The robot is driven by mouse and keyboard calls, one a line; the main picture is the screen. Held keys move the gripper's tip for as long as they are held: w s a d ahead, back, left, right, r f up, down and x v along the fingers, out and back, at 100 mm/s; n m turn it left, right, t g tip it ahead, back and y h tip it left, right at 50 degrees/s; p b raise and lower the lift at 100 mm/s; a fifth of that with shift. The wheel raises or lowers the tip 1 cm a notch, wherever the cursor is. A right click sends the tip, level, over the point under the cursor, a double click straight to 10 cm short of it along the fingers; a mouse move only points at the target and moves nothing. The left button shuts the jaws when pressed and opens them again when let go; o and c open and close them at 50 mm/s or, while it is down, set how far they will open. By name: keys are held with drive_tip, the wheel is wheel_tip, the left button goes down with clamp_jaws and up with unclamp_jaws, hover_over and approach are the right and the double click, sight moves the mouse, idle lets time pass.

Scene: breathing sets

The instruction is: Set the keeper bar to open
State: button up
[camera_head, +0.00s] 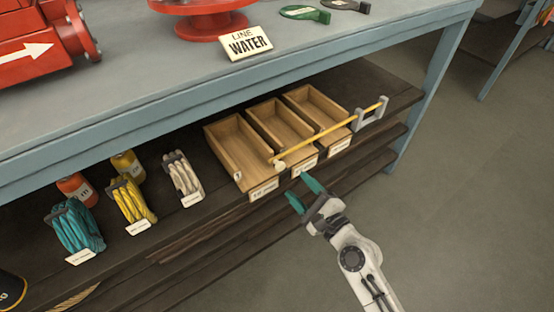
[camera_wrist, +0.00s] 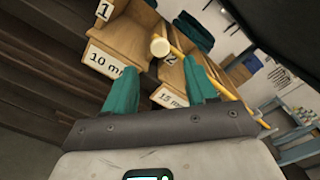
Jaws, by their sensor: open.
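In the wrist view the pale knob (camera_wrist: 160,47) shows just beyond and between my fingertips, with the rod running off to the right. My gripper (camera_head: 304,193) has teal fingers, is open and empty, and is in front of the trays below the bar. It also shows in the wrist view (camera_wrist: 163,85).
The trays include a left one (camera_head: 232,150), labelled 10 mm in the wrist view. The blue bench edge (camera_head: 240,97) overhangs the shelf. Open floor (camera_head: 460,200) is at right.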

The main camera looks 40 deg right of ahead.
sight(282, 169)
drive_tip(key=shift+m, duration=0.3)
drive_tip(key=w, duration=1.1)
drive_tip(key=shift+c, duration=0.3)
drive_tip(key=shift+s+f, duration=0.1)
drive_tip(key=shift+f, duration=0.05)
clamp_jaws()
